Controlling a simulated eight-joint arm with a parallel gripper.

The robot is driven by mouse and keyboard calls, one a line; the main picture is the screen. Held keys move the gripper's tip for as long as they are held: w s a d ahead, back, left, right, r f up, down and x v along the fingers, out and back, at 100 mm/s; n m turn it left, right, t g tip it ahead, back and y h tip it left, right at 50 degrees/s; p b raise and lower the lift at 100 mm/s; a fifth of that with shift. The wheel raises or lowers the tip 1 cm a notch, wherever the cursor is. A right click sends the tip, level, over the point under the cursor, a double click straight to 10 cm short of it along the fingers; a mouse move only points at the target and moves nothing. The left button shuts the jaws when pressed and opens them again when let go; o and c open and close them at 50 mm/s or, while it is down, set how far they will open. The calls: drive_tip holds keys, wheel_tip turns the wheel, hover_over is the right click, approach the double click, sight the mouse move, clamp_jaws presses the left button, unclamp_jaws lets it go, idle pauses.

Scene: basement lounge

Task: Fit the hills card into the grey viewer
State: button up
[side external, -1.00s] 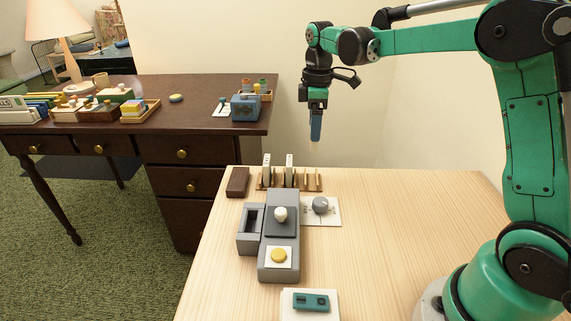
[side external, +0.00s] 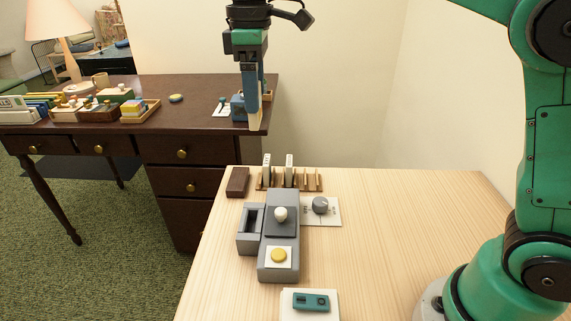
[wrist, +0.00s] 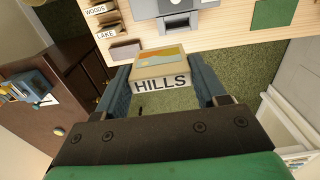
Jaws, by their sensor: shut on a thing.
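My gripper (side external: 254,112) is shut on the hills card (wrist: 160,68), seen best in the wrist view. The card is cream, has a coloured picture on its face, and its edge label reads HILLS. Card and gripper hang in the air, left of and above the light table. The grey viewer (side external: 265,262) stands on that table, lower and to the right in the side view. It has a white knob, a yellow button and an open-topped box on its left side. Part of the viewer (wrist: 178,22) shows at the top of the wrist view.
A wooden rack (side external: 308,188) behind the viewer holds two cards, labelled WOODS (wrist: 96,10) and LAKE (wrist: 105,34) in the wrist view. A brown block (side external: 238,182), a grey dial (side external: 320,205) and a teal device (side external: 311,301) are nearby.

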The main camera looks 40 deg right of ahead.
drive_tip(key=shift+s+a+f, duration=0.25)
drive_tip(key=shift+a+f, duration=0.35)
drive_tip(key=shift+f, duration=2.7)
drive_tip(key=shift+s+a+f, duration=0.25)
drive_tip(key=shift+a+f, duration=0.35)
drive_tip(key=shift+f, duration=2.7)
drive_tip(key=shift+s+a+f, duration=0.25)
drive_tip(key=shift+a+f, duration=0.35)
drive_tip(key=shift+f, duration=2.7)
drive_tip(key=shift+f, duration=0.1)
drive_tip(key=o, duration=1.2)
